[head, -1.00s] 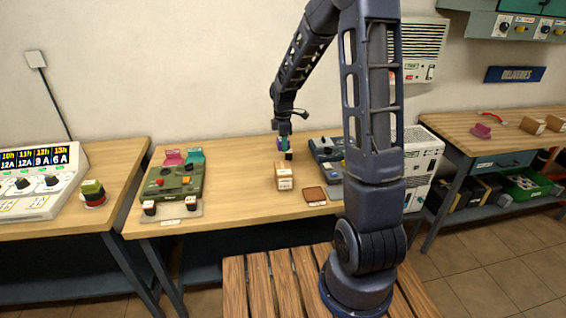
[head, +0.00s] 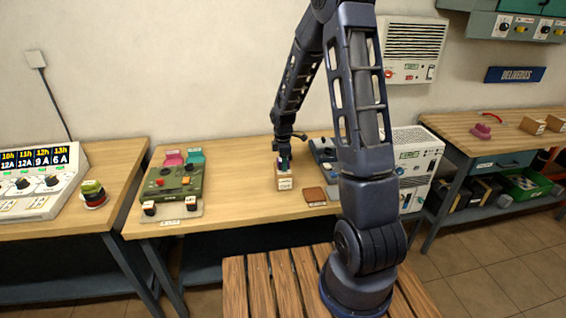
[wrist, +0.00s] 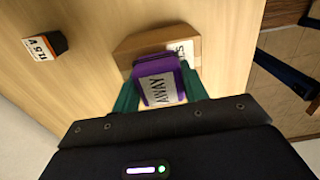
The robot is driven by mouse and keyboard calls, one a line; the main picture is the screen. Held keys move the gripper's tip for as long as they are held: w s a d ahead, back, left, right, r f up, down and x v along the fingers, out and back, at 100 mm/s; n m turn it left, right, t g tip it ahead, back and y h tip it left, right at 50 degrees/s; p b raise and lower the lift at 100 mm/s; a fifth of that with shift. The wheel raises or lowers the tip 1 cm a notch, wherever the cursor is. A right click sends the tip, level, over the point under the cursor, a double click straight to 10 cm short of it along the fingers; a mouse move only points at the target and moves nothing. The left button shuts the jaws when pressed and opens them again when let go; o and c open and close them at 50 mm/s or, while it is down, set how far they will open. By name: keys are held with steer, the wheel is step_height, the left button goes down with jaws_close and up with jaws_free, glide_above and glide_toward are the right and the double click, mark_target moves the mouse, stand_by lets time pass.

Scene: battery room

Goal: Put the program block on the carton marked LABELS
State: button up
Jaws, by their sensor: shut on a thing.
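The program block is a purple block with a white label reading "AWAY" (wrist: 158,88). My gripper (wrist: 160,92), with green fingers, is shut on it in the wrist view. The block is over a brown carton (wrist: 128,50), covering part of it; only the end of the carton's marking shows. In the head view my gripper (head: 284,163) is right above the carton (head: 285,184), which stands on the middle table. I cannot tell whether the block touches the carton's top.
A dark block with a white label (wrist: 44,46) stands on the table, apart from the carton. In the head view a green control box (head: 172,182) is to the left.

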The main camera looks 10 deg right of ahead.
steer(key=shift+f, duration=0.15)
steer(key=o, duration=1)
step_height(320, 180, up, 12)
steer(key=s+d+r+m+t, duration=0.1)
steer(key=s+d+r+m, duration=0.35)
steer(key=s+r, duration=0.4)
steer(key=shift+s+d+r+m+t, duration=0.75)
steer(key=shift+s+r+m, duration=1.25)
steer(key=shift+s, duration=1.65)
steer(key=shift+s+d+r+m+t, duration=0.45)
steer(key=shift+s+d+r+m, duration=0.8)
steer(key=shift+s+m, duration=1.85)
steer(key=shift+s+d+r+m+t, duration=0.7)
steer(key=shift+s+r+m, duration=1.05)
steer(key=shift+s, duration=2.45)
